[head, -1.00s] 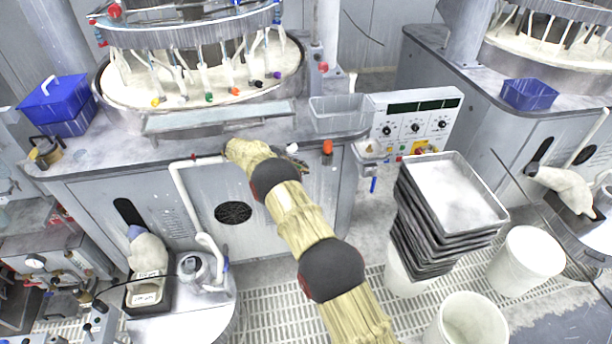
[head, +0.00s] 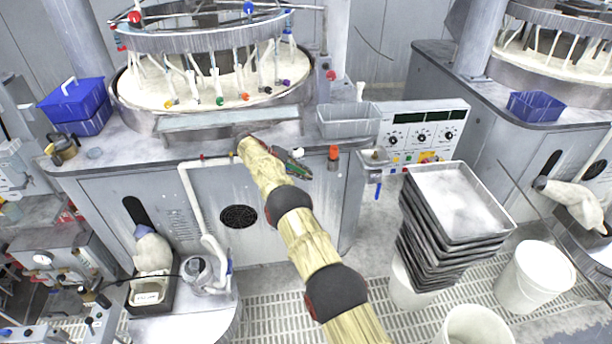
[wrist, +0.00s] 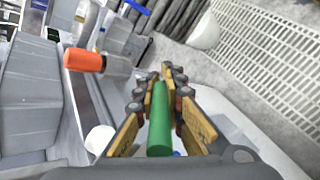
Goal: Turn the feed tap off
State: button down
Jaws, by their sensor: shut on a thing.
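My gripper (head: 300,168) is over the front edge of the near machine's worktop. In the wrist view my gripper (wrist: 163,110) has its fingers closed along both sides of a smooth green rod (wrist: 159,120). The green rod also shows as a small green patch at my gripper in the head view (head: 297,172); I cannot tell whether it is fixed to anything. A small metal fitting with a blue lever hanging down (head: 377,190) is at the worktop's right end, apart from my gripper. I cannot tell for sure which part is the feed tap.
An orange-capped bottle (head: 333,153) stands right of my gripper, close by in the wrist view (wrist: 84,60). A grey tub (head: 348,122) and a control panel (head: 424,130) are behind. Stacked trays (head: 462,200) and white buckets (head: 535,280) stand at right.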

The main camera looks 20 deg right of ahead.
jog(key=c, duration=1.8)
grip_release()
jog(key=shift+s+r+p, duration=0.15)
jog(key=shift+r+p, duration=0.1)
jog(key=shift+p, duration=0.1)
